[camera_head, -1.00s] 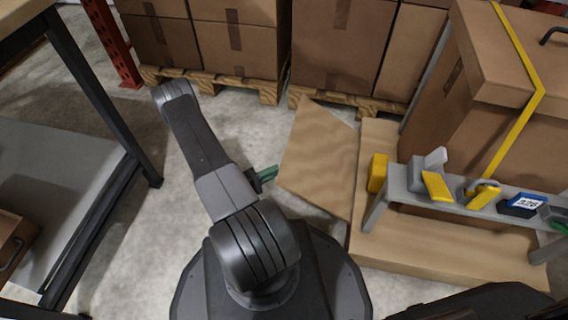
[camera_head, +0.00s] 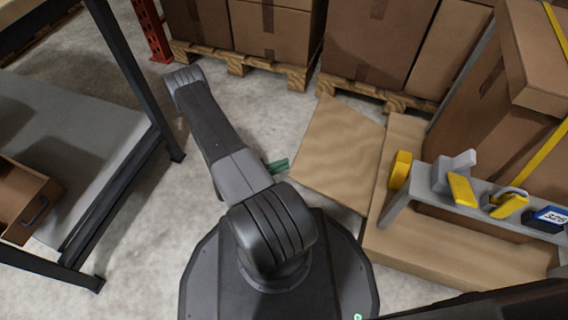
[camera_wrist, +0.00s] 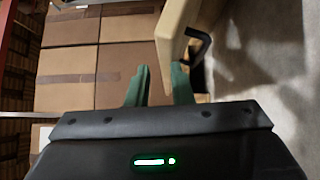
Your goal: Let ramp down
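The ramp (camera_head: 338,150) is a tan wooden panel beside the tan platform (camera_head: 440,250) in the head view. It looks raised at a steep tilt, but its exact angle is hard to tell. In the wrist view, a tan panel with a black bent handle (camera_wrist: 203,46), apparently the ramp, stands right of and beyond my fingers. The handle lies just right of the right finger, outside the gap. In the head view, a green finger (camera_head: 277,165) shows close to the ramp's left edge.
Pallets of boxes (camera_head: 270,30) stand behind. A dark-framed shelf (camera_head: 85,135) is at left. Bare concrete floor (camera_head: 240,110) lies between shelf and ramp.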

